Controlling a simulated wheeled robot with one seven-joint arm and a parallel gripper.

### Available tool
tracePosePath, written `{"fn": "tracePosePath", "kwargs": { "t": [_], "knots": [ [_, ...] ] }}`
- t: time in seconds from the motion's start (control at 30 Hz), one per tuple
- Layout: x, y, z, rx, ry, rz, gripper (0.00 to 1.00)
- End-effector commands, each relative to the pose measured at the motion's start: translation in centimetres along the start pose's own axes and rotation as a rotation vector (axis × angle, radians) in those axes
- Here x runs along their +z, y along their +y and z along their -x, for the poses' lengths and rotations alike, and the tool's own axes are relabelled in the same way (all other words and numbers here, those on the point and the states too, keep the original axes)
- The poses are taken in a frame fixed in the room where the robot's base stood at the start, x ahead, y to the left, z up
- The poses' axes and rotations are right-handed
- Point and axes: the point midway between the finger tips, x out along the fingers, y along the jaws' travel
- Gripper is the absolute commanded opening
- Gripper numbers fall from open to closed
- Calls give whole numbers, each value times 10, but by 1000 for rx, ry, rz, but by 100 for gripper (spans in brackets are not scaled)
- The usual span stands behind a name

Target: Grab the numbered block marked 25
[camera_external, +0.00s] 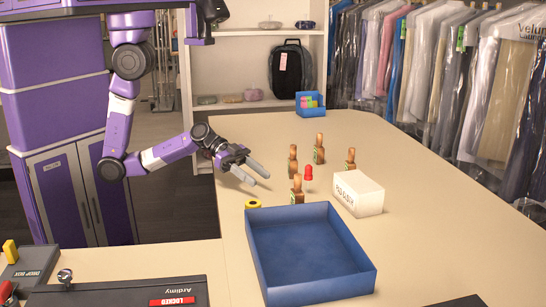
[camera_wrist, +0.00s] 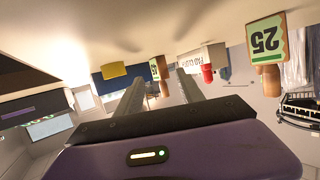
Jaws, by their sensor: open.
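The block marked 25 (camera_wrist: 264,38) has a green label and a brown wooden handle. It appears upside down at the upper right of the wrist view, to the right of both fingers. In the external view, it seems to be the wooden-handled block (camera_external: 292,161) behind the nearest one. My gripper (camera_external: 261,180) is open and empty, low over the table and left of the blocks. In the wrist view, another block (camera_wrist: 155,68) stands beyond the gap between the fingers; its number is too small to read.
Other similar blocks stand near (camera_external: 297,190) and farther back (camera_external: 319,150), (camera_external: 350,160). A red piece (camera_external: 308,173) and a white box (camera_external: 358,193) stand to the right.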

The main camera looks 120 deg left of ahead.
Motion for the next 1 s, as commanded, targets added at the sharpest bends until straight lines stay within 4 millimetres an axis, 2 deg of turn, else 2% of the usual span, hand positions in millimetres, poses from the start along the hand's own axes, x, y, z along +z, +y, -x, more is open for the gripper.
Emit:
{"fn": "tracePosePath", "kwargs": {
  "t": [0.03, 0.1, 0.2, 0.27, 0.5, 0.6, 0.77, 1.0],
  "knots": [
    [5, -36, 6, -70, -21, 4, 45],
    [14, -75, 15, -144, -51, 8, 45],
    [25, -128, 34, -244, -92, 17, 45],
    [25, -153, 42, -266, -104, 26, 45],
    [-17, -162, 35, -98, -78, 40, 45],
    [-28, -163, 36, -47, -76, 37, 45],
    [-36, -162, 34, -9, -77, 33, 45],
    [-34, -161, 11, -5, -78, 35, 45]
  ]
}}
